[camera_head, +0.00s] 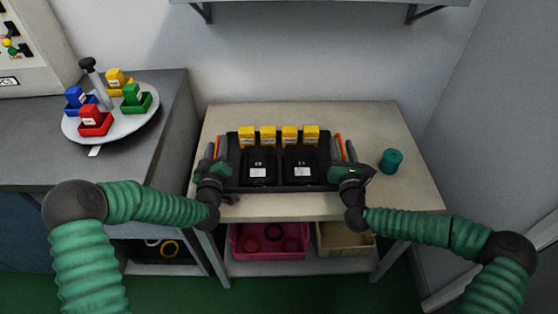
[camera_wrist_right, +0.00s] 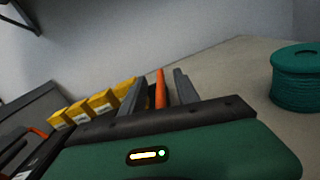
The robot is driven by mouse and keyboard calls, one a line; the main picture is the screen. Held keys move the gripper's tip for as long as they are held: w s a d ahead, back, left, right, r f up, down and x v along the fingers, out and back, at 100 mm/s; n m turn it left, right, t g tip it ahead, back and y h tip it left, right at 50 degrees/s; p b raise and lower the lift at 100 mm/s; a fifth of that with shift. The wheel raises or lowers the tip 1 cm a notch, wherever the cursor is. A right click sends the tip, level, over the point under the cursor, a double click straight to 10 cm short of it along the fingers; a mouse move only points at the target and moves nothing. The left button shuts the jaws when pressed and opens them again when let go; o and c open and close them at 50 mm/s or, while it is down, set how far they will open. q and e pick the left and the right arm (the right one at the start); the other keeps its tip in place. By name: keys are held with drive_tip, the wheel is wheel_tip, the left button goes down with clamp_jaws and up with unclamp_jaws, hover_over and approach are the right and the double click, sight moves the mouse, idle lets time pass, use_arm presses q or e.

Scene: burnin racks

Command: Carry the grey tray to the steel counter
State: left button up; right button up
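The dark grey tray (camera_head: 279,188) sits on the pale bench. It holds two black labelled boxes (camera_head: 258,167) and a row of several yellow blocks (camera_head: 268,136) at the back. An orange handle stands at each end. My left gripper (camera_head: 216,150) is at the left handle, its fingers apart on either side of it. My right gripper (camera_head: 343,150) is at the right handle. In the right wrist view its grey fingers stand apart with the orange handle (camera_wrist_right: 160,90) between them, gaps showing. The steel counter (camera_head: 167,125) is at the left.
A round white turntable (camera_head: 125,128) with coloured blocks in bins and a black-knobbed post stands on the counter. A teal spool (camera_head: 391,161) is right of the tray. Pink (camera_head: 270,250) and tan bins sit on the shelf below. The counter's front part is clear.

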use_arm(q)
drive_tip(key=shift+w+d+r, duration=0.1)
drive_tip(key=shift+w+d, duration=0.1)
drive_tip(key=shift+d, duration=0.05)
use_arm(e)
drive_tip(key=shift+w+d, duration=0.15)
drive_tip(key=shift+d, duration=0.05)
use_arm(q)
drive_tip(key=shift+a, duration=0.15)
drive_tip(key=shift+c, duration=0.3)
use_arm(e)
drive_tip(key=shift+a, duration=0.1)
drive_tip(key=shift+c, duration=0.3)
use_arm(q)
drive_tip(key=shift+a, duration=0.15)
drive_tip(key=c, duration=0.5)
use_arm(e)
drive_tip(key=shift+a, duration=0.15)
drive_tip(key=c, duration=0.5)
use_arm(q)
clamp_jaws()
use_arm(e)
clamp_jaws()
use_arm(q)
drive_tip(key=shift+s+f, duration=0.1)
drive_tip(key=shift+f, duration=0.1)
use_arm(e)
drive_tip(key=shift+d, duration=0.2)
